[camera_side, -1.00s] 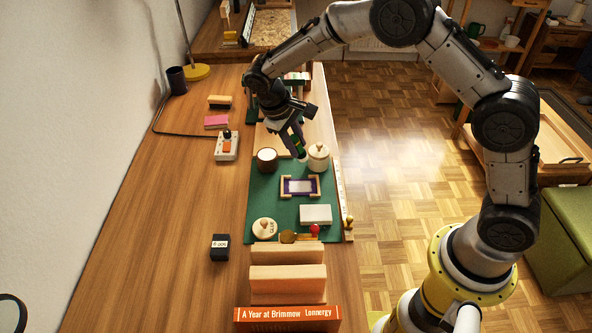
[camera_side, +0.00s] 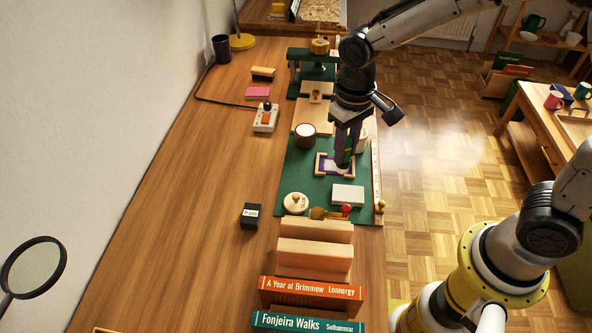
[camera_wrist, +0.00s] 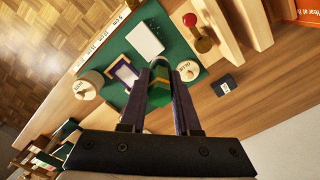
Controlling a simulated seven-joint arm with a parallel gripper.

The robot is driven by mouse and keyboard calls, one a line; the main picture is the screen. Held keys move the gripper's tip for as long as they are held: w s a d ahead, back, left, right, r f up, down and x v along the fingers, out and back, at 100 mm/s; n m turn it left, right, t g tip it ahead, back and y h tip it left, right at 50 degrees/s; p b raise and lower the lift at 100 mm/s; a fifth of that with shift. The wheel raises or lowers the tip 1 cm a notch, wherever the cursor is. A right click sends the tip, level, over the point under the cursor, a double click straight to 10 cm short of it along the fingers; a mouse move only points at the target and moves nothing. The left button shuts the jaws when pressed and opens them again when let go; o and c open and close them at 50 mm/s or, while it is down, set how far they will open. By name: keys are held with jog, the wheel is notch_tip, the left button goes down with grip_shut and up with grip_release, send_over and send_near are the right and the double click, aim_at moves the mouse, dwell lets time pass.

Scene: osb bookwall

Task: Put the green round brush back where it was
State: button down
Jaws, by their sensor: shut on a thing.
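My gripper (camera_side: 345,143) points down over the green mat (camera_side: 294,175), at the small wooden frame with a purple inside (camera_side: 321,166). It is shut on the green round brush (camera_side: 348,158), whose pale lower end (camera_side: 336,168) appears in front of the frame's middle. In the wrist view the green brush (camera_wrist: 158,92) sits between the two fingers of my gripper (camera_wrist: 168,78), with a pale grey rim past their tips. The frame (camera_wrist: 122,74) lies just left of the fingers there. I cannot tell whether the brush touches the frame; the fingers hide part of both.
A white block (camera_side: 348,194), a round glue pot (camera_side: 296,202) and a red-knobbed tool (camera_side: 346,209) are nearer. The left tabletop (camera_side: 190,200) is largely clear.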

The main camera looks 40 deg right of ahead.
jog(key=w+a+f, duration=0.1)
jog(key=w+f, duration=0.2)
jog(key=w, duration=0.1)
jog(key=w+a+f, duration=0.1)
jog(key=w+f, duration=0.2)
jog(key=w, duration=0.1)
jog(key=w+a+f, duration=0.1)
jog(key=w+f, duration=0.2)
jog(key=w, duration=0.1)
jog(key=shift+a+f, duration=0.15)
jog(key=shift+f, duration=1.5)
jog(key=shift+f, duration=0.15)
jog(key=c, duration=0.6)
grip_release()
jog(key=shift+c, duration=0.2)
